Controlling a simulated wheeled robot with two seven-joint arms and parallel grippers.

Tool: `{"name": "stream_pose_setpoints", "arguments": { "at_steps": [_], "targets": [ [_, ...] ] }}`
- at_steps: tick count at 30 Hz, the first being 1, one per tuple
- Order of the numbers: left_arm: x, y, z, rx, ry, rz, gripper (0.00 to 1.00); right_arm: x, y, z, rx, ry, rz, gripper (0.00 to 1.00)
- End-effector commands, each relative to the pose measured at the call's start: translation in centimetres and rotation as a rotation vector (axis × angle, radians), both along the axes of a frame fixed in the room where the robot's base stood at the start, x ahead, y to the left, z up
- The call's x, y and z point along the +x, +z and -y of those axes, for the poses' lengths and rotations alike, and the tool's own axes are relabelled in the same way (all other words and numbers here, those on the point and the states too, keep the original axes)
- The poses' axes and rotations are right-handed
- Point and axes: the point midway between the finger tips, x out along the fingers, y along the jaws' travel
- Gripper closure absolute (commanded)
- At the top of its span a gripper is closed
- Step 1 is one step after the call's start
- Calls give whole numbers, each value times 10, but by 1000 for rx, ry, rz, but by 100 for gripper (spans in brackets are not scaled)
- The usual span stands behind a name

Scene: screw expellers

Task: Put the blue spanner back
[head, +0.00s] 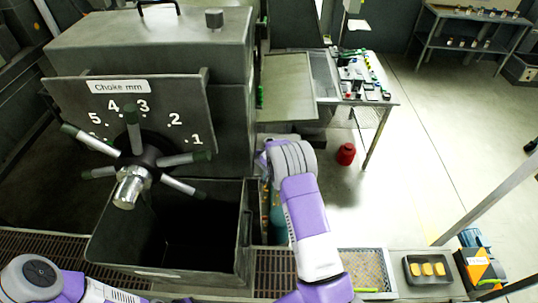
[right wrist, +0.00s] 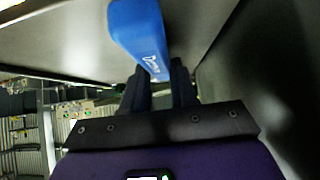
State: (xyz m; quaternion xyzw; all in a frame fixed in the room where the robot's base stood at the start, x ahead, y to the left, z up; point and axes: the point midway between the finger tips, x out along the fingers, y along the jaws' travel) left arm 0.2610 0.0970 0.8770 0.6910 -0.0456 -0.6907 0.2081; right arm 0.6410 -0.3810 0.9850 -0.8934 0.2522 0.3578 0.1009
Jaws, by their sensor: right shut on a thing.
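The blue spanner (right wrist: 140,35) shows in the right wrist view as a blue bar with white lettering, at the top centre. My right gripper (right wrist: 160,75) has its two dark fingers close together on the near end of the spanner. The spanner extends away from the fingers, beside a pale grey surface. In the head view my right arm reaches forward beside the grey machine; its gripper and the spanner are hidden there. My left arm shows at the lower left of the head view, but its gripper is out of view.
The grey machine (head: 160,55) has a spoked choke wheel (head: 135,155) above an open dark bin (head: 120,250). A bench (head: 385,98) with small parts stands behind right. A red container (head: 346,154) is on the floor. A dark tray (head: 405,272) holds yellow blocks.

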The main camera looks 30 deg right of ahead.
Motion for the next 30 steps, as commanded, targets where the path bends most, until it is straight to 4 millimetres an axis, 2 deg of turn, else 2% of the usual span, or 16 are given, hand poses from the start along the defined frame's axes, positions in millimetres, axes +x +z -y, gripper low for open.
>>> {"name": "stream_pose_setpoints", "arguments": {
  "at_steps": [1, 5, 6, 14, 19, 30],
  "targets": [
    [0, -1, 0, 0, 0, 0, 48, 0, -1, 0, 0, 0, 0, 68],
    [0, 0, 0, 0, 0, 0, 48, 0, -1, 0, 1, 0, -1, 48],
    [0, 0, 0, 0, 0, 0, 48, 0, -1, 0, 1, 0, -1, 47],
    [0, 0, 0, 0, 0, 0, 48, 0, 1, 0, -1, 1, 0, 47],
    [0, 1, 0, 0, 0, 0, 48, -5, 10, -4, 1, 1, 0, 47],
    [0, 3, 0, 0, 0, 0, 48, -48, 60, -31, 1, 4, 0, 47]
  ]
}}
